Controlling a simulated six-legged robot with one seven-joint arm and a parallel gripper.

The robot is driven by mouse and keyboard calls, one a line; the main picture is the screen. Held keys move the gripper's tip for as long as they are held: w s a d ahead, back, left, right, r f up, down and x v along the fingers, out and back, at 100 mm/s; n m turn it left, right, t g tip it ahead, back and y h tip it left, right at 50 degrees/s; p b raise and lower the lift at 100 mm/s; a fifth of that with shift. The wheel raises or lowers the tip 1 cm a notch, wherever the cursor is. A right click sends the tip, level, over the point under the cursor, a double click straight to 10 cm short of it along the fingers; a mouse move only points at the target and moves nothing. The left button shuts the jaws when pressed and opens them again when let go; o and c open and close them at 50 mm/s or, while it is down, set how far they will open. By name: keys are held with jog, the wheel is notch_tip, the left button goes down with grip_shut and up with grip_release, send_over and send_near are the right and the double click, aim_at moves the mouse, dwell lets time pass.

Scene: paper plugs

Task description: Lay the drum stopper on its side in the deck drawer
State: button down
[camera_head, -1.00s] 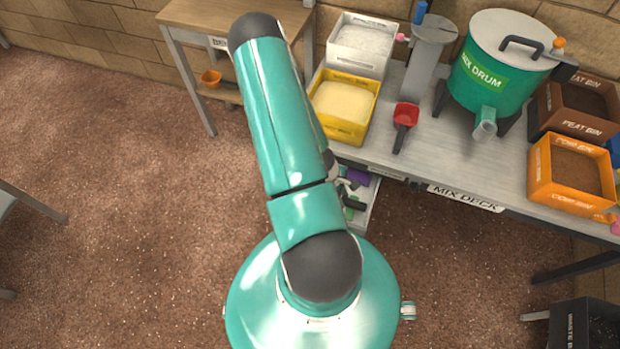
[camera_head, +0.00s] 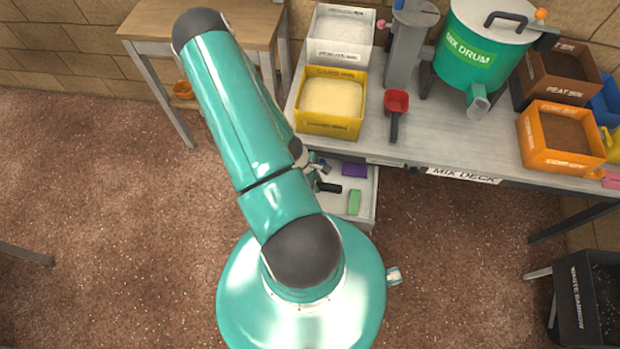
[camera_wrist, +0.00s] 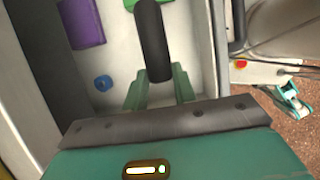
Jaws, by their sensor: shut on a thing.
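The drum stopper, seen as a dark, rounded cylinder (camera_wrist: 153,38), is between the fingers of my gripper (camera_wrist: 158,88) in the wrist view. My gripper is shut on its near end. In the head view the stopper (camera_head: 329,187) shows as a short black bar, lying roughly level across the picture, beside my gripper (camera_head: 316,176). The deck drawer (camera_head: 366,207) is pulled out under the mix deck, and its pale floor (camera_wrist: 118,58) is below the stopper. I cannot tell whether the stopper touches the floor. My arm hides the drawer's left part in the head view.
In the drawer are a purple block (camera_wrist: 82,22), a green block (camera_head: 354,202) and a small blue ring-shaped piece (camera_wrist: 103,83). The drawer wall (camera_wrist: 222,45) stands right of the stopper. The mix deck's top (camera_head: 445,130) overhangs the drawer's back.

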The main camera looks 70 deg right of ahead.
notch_tip(320, 180, down, 7)
jog(key=shift+w+f, duration=0.1)
jog(key=shift+w, duration=0.05)
jog(key=shift+w+f, duration=0.1)
jog(key=shift+f, duration=0.25)
jog(key=shift+f, duration=0.5)
dwell(0.5)
jog(key=c, duration=1.1)
grip_release()
jog(key=shift+o, duration=0.2)
jog(key=v, duration=1.4)
